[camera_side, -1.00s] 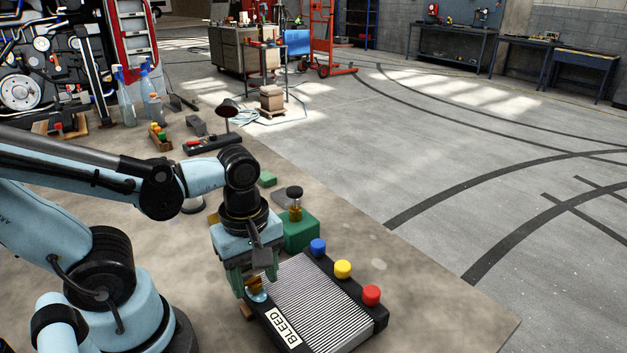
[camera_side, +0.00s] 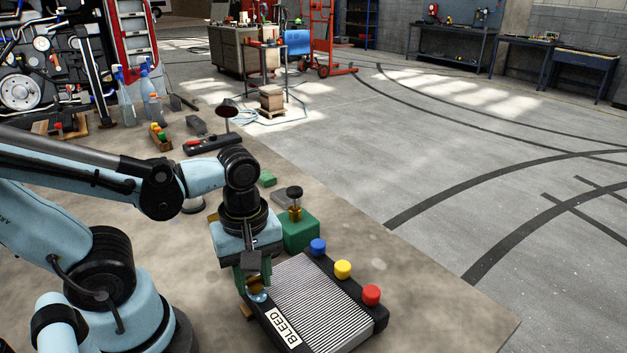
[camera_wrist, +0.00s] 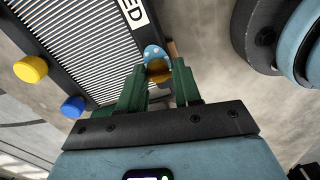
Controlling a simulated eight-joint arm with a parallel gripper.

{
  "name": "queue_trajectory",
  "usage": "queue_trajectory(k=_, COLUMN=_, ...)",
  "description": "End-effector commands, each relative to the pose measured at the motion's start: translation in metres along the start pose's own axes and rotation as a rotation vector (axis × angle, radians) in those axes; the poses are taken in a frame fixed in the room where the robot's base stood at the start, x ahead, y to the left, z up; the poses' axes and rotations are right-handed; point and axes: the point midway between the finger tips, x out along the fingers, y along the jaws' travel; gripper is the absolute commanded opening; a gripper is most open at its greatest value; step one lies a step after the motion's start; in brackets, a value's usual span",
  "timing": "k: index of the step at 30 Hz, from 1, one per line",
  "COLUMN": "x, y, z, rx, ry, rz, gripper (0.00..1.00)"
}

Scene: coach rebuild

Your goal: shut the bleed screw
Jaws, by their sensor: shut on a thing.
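A ribbed radiator (camera_side: 318,300) in a black frame lies on the bench, with a BLEED label (camera_side: 283,328) at its near left corner. The bleed screw, a brass head (camera_wrist: 158,68) by a light blue, white-dotted round part (camera_wrist: 154,51), sits beside that label. My gripper (camera_side: 254,279) points down over this corner. Its green fingers are shut on the brass head, which shows between them in the wrist view (camera_wrist: 161,82). The fingers hide part of the screw in the side view.
Blue (camera_side: 318,246), yellow (camera_side: 343,269) and red (camera_side: 371,294) caps line the radiator's right edge. Behind it stands a green block (camera_side: 301,233) with a black-topped amber piece (camera_side: 295,213). The bench's right edge drops to open floor.

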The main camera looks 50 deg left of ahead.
Motion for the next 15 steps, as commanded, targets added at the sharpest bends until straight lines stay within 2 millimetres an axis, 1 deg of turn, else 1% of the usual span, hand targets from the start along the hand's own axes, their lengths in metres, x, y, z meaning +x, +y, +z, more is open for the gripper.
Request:
queue_trajectory(k=1, x=-0.0008, y=0.004, z=-0.0004, rx=0.036, ry=0.003, rz=0.016, gripper=0.03)
queue_trajectory(k=15, x=-0.001, y=0.0043, z=0.0004, rx=0.474, ry=0.003, rz=0.016, gripper=0.03)
